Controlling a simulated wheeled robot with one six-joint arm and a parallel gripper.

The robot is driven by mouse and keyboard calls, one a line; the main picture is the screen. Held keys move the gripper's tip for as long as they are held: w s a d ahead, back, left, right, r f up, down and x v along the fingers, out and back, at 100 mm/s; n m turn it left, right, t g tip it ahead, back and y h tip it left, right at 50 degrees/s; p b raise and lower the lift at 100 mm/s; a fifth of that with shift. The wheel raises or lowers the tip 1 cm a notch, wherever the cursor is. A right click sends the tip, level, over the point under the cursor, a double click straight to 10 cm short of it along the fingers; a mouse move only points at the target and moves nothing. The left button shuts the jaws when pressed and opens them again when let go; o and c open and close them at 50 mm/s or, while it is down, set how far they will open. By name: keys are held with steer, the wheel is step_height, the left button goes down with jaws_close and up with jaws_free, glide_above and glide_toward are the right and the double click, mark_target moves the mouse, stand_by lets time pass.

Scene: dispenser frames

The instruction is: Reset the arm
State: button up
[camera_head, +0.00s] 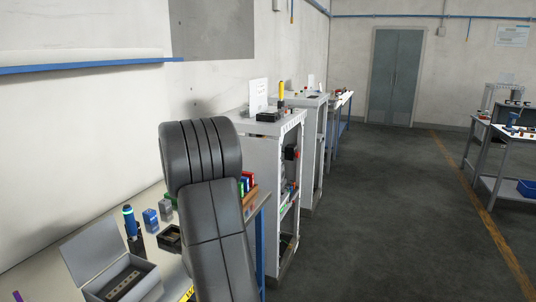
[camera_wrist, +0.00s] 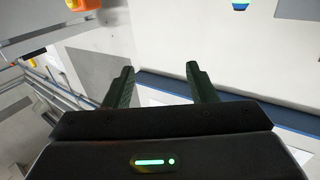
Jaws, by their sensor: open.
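My gripper (camera_wrist: 158,86) shows in the wrist view with its two dark fingers spread apart. Nothing is between the fingertips, and neither finger touches anything. Behind them are a pale surface and a dark blue edge. In the head view, my dark arm links rise in front of the workbench and hide part of it; the gripper itself cannot be made out there.
A workbench (camera_head: 38,262) on the left holds a grey open box (camera_head: 96,248), a blue-and-black tool (camera_head: 131,222) and small blocks. White frames (camera_head: 262,160) stand behind it along the wall. The dark floor (camera_head: 400,210) to the right is clear. More tables stand at far right.

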steer(key=shift+m+t+h, duration=0.5)
steer(key=shift+m+h, duration=0.1)
steer(key=shift+h, duration=0.2)
steer(key=shift+d+f, duration=2.05)
steer(key=shift+d, duration=0.1)
